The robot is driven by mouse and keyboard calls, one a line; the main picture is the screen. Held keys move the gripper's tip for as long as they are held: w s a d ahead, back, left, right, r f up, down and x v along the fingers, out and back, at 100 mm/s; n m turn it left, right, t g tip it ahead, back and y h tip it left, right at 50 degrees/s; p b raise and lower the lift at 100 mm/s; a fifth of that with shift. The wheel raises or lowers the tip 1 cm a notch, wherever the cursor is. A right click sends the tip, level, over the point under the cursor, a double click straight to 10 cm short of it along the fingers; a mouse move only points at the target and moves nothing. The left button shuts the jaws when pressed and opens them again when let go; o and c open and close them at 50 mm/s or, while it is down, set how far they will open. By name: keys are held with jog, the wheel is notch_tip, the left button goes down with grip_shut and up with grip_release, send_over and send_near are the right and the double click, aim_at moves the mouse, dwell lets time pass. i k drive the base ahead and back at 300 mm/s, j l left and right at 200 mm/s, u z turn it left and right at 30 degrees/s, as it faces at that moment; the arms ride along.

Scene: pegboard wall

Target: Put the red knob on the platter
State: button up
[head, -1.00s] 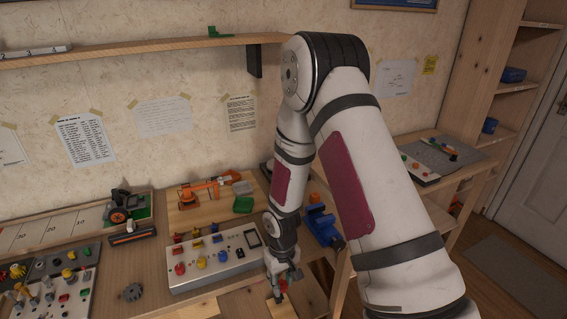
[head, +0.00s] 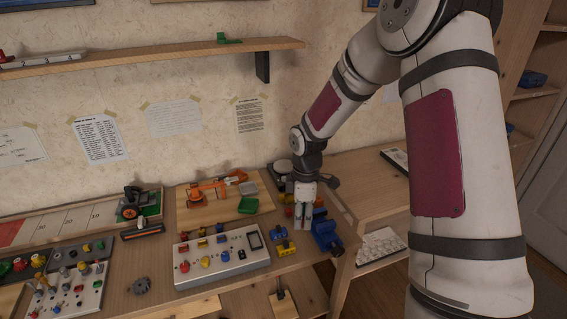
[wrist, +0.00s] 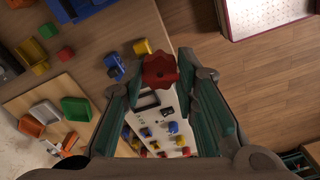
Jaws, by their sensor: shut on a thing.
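The red knob (wrist: 159,71), a lobed disc, sits between the fingertips of my gripper (wrist: 160,78) in the wrist view. The fingers are shut on it. In the head view my gripper (head: 304,224) points down over the right part of the bench, beside the blue vise, and the knob cannot be made out there. A round dark thing with a pale top (head: 285,168) stands at the back of the bench, behind and left of my gripper. It may be the platter, but I cannot tell for sure.
A white control panel (head: 208,264) with several coloured knobs lies left of my gripper. The blue vise (head: 328,237) is close on its right. Yellow and blue pieces (wrist: 142,47) lie loose nearby.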

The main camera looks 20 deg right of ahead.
aim_at(285, 165)
jog(key=i, duration=0.9)
